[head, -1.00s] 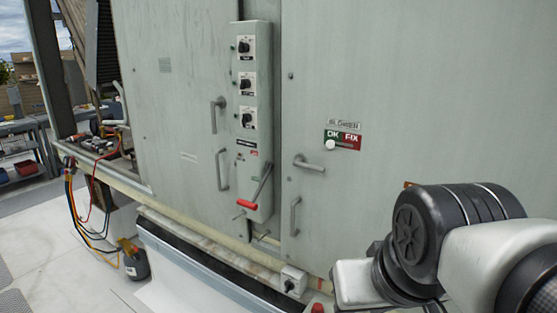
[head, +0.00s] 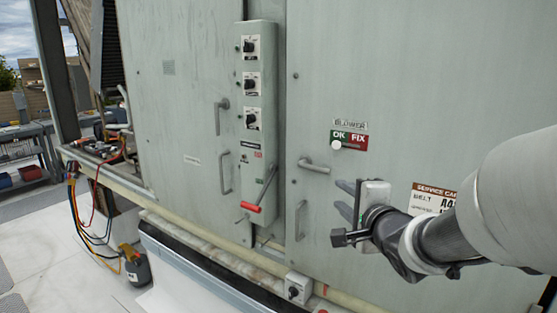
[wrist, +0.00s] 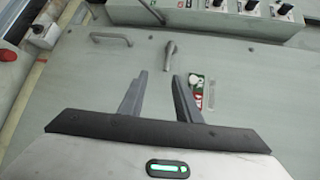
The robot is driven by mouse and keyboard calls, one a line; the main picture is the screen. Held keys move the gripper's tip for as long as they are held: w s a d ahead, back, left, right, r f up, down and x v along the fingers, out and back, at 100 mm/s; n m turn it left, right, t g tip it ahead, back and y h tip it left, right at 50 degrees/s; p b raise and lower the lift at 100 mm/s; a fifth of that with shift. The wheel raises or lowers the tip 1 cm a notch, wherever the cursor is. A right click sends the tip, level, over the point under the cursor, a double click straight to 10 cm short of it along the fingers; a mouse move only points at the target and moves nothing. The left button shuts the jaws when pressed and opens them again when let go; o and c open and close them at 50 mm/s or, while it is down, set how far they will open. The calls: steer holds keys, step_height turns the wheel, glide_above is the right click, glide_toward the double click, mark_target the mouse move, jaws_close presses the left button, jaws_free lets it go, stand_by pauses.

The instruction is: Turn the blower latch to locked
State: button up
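The blower latch (head: 313,165) is a grey lever handle on the large green-grey door, left of and below the BLOWER label (head: 350,124). In the head view its arm lies nearly level, pointing right. My gripper (head: 343,198) is right of and below the latch, apart from it. In the wrist view, the latch (wrist: 171,57) shows beyond the gap between the fingertips. My gripper (wrist: 160,74) is open, with nothing between its fingers. The OK/FIX plate (head: 349,140) has a white knob at its OK end; one finger partly covers the plate in the wrist view (wrist: 197,92).
A fixed pull handle (head: 299,220) is below the latch. Left of the door seam, a control box (head: 261,110) carries several black knobs and a red-gripped lever (head: 262,195). A small grey box (head: 298,287) sits on the low rail. The door face around my gripper is mostly flat.

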steer(key=r, duration=0.1)
glide_toward(319, 170)
steer(key=shift+m+t, duration=0.3)
steer(key=x, duration=0.9)
steer(key=shift+s+f+p, duration=0.1)
steer(key=shift+f+p, duration=0.25)
steer(key=shift+p, duration=0.05)
jaws_close()
